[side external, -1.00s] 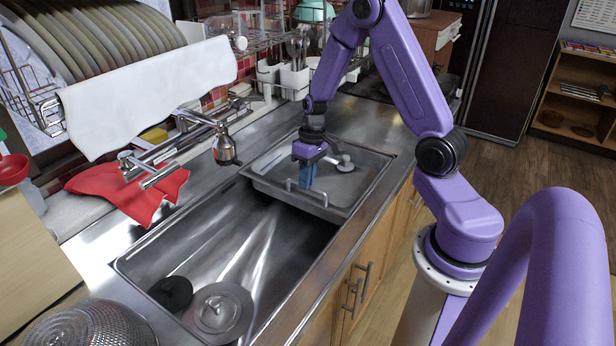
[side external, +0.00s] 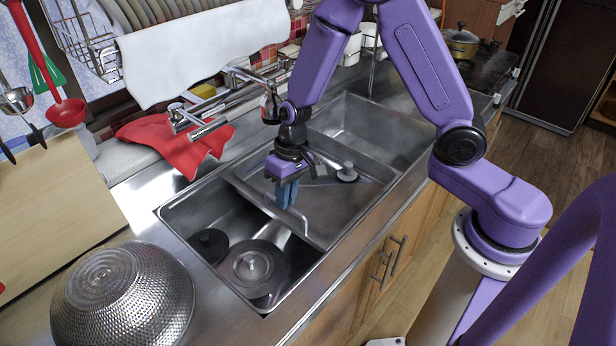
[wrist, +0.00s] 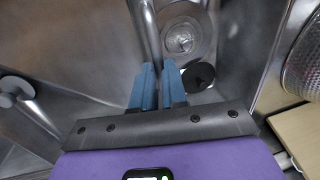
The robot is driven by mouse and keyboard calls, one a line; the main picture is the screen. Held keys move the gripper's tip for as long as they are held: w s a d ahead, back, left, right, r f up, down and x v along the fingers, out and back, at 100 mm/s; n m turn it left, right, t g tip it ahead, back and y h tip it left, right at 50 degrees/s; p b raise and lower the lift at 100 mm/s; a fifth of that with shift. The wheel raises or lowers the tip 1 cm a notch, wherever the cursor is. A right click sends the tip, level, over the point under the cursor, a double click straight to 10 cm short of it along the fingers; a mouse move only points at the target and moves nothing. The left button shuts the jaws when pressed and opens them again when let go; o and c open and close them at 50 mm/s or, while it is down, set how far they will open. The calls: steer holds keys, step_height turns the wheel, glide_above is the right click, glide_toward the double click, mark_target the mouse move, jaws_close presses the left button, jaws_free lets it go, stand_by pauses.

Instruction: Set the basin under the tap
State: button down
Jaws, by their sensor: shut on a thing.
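The basin (side external: 335,207) is a shallow grey metal tray with a bar handle on its near-left end. It sits across the middle of the sink in the side view and fills the left of the wrist view (wrist: 75,45). My gripper (side external: 287,200), with blue fingers, points down at that end and is shut on the basin's handle. In the wrist view the fingertips (wrist: 158,68) meet at the metal bar. The chrome tap (side external: 235,85) reaches from the wall behind; its dark-tipped outlet (side external: 270,106) is partly hidden by my arm.
A strainer (side external: 252,266) and a black plug (side external: 209,244) lie in the left sink end. A stopper-like piece (side external: 347,173) shows in the basin. The right sink end (side external: 375,128) is open. A colander (side external: 122,300), red cloth (side external: 178,140) and dish rack stand around.

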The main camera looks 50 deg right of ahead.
steer(key=a, duration=0.7)
steer(key=shift+a, duration=0.1)
steer(key=c, duration=1.2)
jaws_free()
steer(key=shift+o, duration=0.2)
steer(key=d+r, duration=0.1)
steer(key=r, duration=0.7)
steer(key=d+r, duration=0.2)
steer(key=r, duration=0.7)
steer(key=shift+d, duration=0.25)
steer(key=shift+r, duration=0.1)
